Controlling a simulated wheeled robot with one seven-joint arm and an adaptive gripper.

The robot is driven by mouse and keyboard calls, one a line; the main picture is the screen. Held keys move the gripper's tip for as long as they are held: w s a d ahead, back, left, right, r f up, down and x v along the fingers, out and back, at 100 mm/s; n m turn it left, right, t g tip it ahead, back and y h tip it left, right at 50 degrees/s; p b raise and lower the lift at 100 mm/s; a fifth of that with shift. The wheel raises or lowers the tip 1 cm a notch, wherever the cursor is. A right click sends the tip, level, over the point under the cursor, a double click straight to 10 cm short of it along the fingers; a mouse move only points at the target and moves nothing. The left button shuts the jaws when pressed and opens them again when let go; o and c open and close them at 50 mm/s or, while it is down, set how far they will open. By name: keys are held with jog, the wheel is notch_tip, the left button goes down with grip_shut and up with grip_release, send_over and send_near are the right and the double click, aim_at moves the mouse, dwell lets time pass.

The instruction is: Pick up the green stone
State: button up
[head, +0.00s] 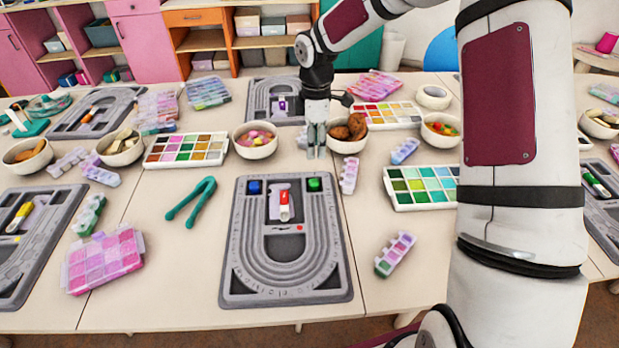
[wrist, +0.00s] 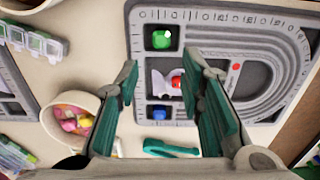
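The green stone (head: 314,184) sits in the upper right corner compartment of the grey bead board (head: 238,285) in the head view. In the wrist view the green stone (wrist: 161,39) lies in a dark square compartment, beyond the fingertips and roughly midway between them sideways. My gripper (head: 316,152) points down above the table, behind the board's far edge in the head view. In the wrist view my gripper (wrist: 166,75) has its two green-padded fingers wide apart with nothing between them.
A blue stone (head: 255,187) sits in the board's other top corner. A red and white item (head: 284,205) lies in the middle compartment, with a red bead (head: 300,228) nearby. Bowls of pink pieces (head: 255,153) and brown pieces (head: 347,146) stand near my gripper. Green tweezers (head: 192,201) lie left.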

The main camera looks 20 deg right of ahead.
send_over(315, 181)
notch_tip(315, 181, down, 7)
jog(key=shift+w+a+f, duration=0.1)
jog(key=shift+w+f, duration=0.05)
jog(key=shift+f, duration=0.05)
notch_tip(315, 181, down, 5)
jog(key=shift+f, duration=0.1)
jog(key=shift+s+f, duration=0.1)
jog(key=shift+s, duration=0.1)
jog(key=shift+o, duration=0.4)
